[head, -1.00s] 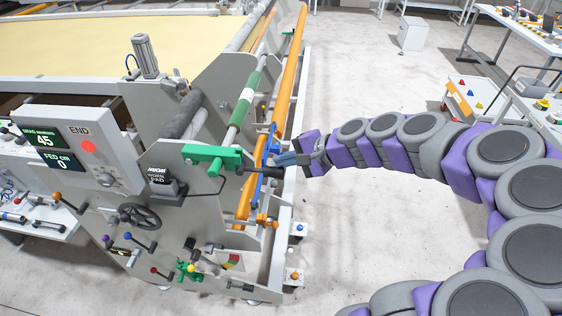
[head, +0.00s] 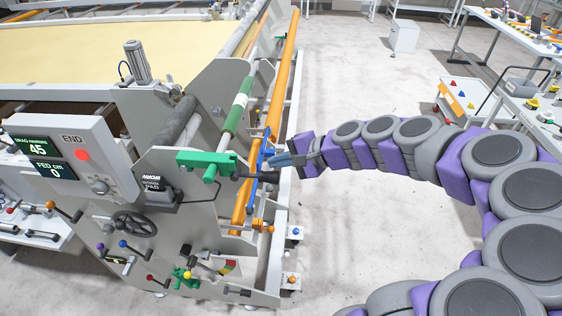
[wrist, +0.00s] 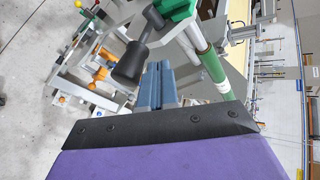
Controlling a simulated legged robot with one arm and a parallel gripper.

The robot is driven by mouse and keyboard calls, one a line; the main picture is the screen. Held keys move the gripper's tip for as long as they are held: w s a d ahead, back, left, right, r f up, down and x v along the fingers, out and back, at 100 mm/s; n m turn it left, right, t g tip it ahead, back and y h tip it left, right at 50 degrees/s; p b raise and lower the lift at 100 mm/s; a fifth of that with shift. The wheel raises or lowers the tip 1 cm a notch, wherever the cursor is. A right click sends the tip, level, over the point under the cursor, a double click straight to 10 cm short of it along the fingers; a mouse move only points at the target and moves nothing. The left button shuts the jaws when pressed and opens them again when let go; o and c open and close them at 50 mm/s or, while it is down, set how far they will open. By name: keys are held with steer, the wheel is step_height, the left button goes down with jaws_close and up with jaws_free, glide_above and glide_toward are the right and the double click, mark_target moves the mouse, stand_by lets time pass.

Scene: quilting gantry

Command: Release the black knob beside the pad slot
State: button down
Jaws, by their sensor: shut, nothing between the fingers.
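A black knob (head: 262,177) sticks out to the right from a green clamp (head: 208,161) on the machine's side plate, near the black pad block marked WORN PAD (head: 158,192). I take it for the task's knob. My gripper (head: 270,160) is at the knob's outer end, slightly above it in the head view. In the wrist view the knob (wrist: 130,66) hangs at the left of my blue-grey fingers (wrist: 155,85), which are together with nothing between them. The knob is outside the fingers; I cannot tell whether they touch it.
An orange rail (head: 277,95) and a green roller with a white band (head: 238,108) run behind the clamp. Several coloured levers and a handwheel (head: 134,224) sit lower on the side plate.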

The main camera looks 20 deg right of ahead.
steer(key=w+r+p+v, duration=0.1)
steer(key=r+v, duration=0.1)
steer(key=v, duration=0.9)
steer(key=shift+p, duration=0.4)
steer(key=shift+w, duration=0.15)
steer(key=s+a+f+n+g+h, duration=0.1)
steer(key=s+a+f+n+g, duration=0.15)
steer(key=s+a+n, duration=0.4)
steer(key=s+a+f+n+g+h, duration=0.1)
steer(key=s+a+f+g, duration=0.2)
steer(key=a, duration=0.6)
steer(key=s+f+n+g+h, duration=0.2)
steer(key=s+h, duration=0.1)
steer(key=s, duration=0.5)
steer(key=s+d+f+n+g+h+b, duration=0.1)
steer(key=s+f+n+g+h, duration=0.1)
steer(key=s, duration=0.5)
steer(key=shift+s+f+n+g+h+b, duration=0.35)
steer(key=shift+f+n+h, duration=0.15)
steer(key=shift+f+n, duration=0.2)
